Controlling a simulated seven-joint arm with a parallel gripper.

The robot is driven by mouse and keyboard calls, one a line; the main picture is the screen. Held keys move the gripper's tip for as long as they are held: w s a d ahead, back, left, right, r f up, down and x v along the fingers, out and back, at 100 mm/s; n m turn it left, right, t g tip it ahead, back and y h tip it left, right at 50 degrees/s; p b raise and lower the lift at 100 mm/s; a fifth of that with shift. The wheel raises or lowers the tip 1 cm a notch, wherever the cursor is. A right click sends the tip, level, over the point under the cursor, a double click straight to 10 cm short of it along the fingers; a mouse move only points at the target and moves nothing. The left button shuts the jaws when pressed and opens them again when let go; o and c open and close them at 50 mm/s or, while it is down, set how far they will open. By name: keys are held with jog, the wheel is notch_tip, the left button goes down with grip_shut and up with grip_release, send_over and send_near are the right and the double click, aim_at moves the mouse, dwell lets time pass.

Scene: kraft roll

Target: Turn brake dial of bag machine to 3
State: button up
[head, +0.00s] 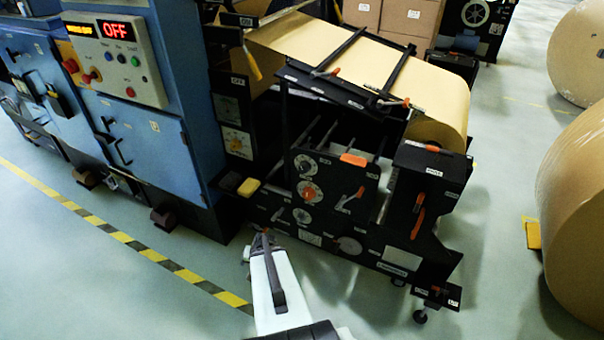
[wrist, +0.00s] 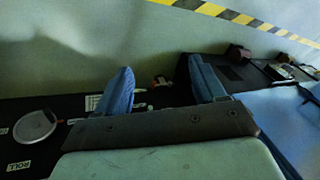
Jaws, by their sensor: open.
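The bag machine (head: 330,150) has a black frame with kraft paper running over its top. Its front panel carries several round dials: an upper one (head: 305,166), a middle one with an orange-red centre (head: 308,190) and a lower one (head: 301,216). Their labels are too small to read, so I cannot tell which is the brake dial or its setting. My gripper (head: 263,238) is low in front of the machine, left of and below the dials. In the wrist view my gripper (wrist: 163,82) has its two blue fingers apart, with nothing held between them.
A round silver disc (wrist: 36,126) lies left in the wrist view. A blue cabinet (head: 130,130) with a display reading OFF stands left. Large paper rolls (head: 580,210) stand right. Yellow-black floor tape (head: 125,238) crosses the left floor. A yellow pad (head: 248,187) juts out nearby.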

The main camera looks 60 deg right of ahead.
jog(key=w+d+r+m+t+h, duration=0.25)
jog(key=w+d+r+h, duration=0.2)
jog(key=d, duration=0.45)
jog(key=m+g+h, duration=0.5)
jog(key=m+h, duration=0.5)
jog(key=h, duration=0.3)
send_near(303, 170)
jog(key=shift+n, duration=0.25)
jog(key=d, duration=0.6)
jog(key=w+d, duration=0.1)
jog(key=d, duration=0.2)
jog(key=shift+d, duration=0.1)
jog(key=c, duration=1)
